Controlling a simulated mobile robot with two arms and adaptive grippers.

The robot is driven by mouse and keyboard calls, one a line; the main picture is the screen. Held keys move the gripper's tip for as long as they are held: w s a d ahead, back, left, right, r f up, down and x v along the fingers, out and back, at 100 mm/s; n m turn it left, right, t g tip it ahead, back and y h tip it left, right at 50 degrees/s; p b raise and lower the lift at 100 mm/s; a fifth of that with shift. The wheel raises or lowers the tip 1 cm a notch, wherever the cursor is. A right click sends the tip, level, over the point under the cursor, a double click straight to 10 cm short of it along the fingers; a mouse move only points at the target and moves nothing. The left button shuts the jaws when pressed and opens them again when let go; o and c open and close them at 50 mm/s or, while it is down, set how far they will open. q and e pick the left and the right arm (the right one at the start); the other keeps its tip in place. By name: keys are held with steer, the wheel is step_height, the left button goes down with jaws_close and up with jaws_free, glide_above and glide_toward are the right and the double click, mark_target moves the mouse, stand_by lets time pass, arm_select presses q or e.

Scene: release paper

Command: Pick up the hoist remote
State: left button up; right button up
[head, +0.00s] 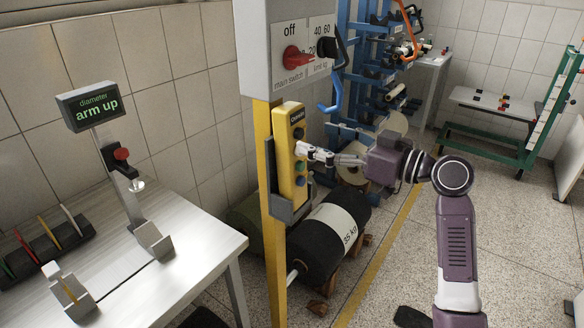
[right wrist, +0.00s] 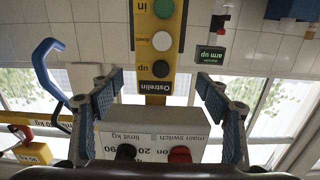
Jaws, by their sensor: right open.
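The hoist remote (head: 285,160) is a yellow upright box with a column of buttons, seated in a dark holder (head: 290,213) on the yellow post (head: 264,130). My right gripper (head: 305,151) is open in front of its button face, about halfway up. In the right wrist view the remote (right wrist: 181,52) shows upside down, with green and white buttons and a dark label. There, the two fingers of the right gripper (right wrist: 160,80) stand apart, one on each side of the remote. I cannot tell whether they touch it. My left gripper is not in view.
A grey switch box (head: 290,55) with a red knob sits just above the remote. A dark roll (head: 322,245) lies on the floor behind the post. A table (head: 195,262) with a display stand (head: 112,140) is at left. Open floor lies at right.

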mark_target(298, 120)
steer(key=shift+w+a+r+y+p, duration=0.15)
steer(key=shift+w+a+r, duration=0.1)
steer(key=shift+r, duration=0.35)
steer(key=shift+w+a+r+y+p, duration=0.15)
steer(key=shift+w+r, duration=0.05)
steer(key=shift+r, duration=0.4)
steer(key=p+x, duration=0.3)
steer(key=x, duration=0.3)
steer(key=shift+w+d+p, duration=0.1)
steer(key=shift+w+p, duration=0.15)
steer(key=shift+p, duration=0.1)
steer(key=shift+w+a+f, duration=0.2)
steer(key=shift+w+a, duration=0.1)
steer(key=shift+a, duration=0.05)
steer(key=c, duration=0.5)
jaws_close()
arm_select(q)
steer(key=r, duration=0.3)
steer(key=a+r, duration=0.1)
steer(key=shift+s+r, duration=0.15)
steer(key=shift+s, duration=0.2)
arm_select(e)
steer(key=shift+r, duration=0.15)
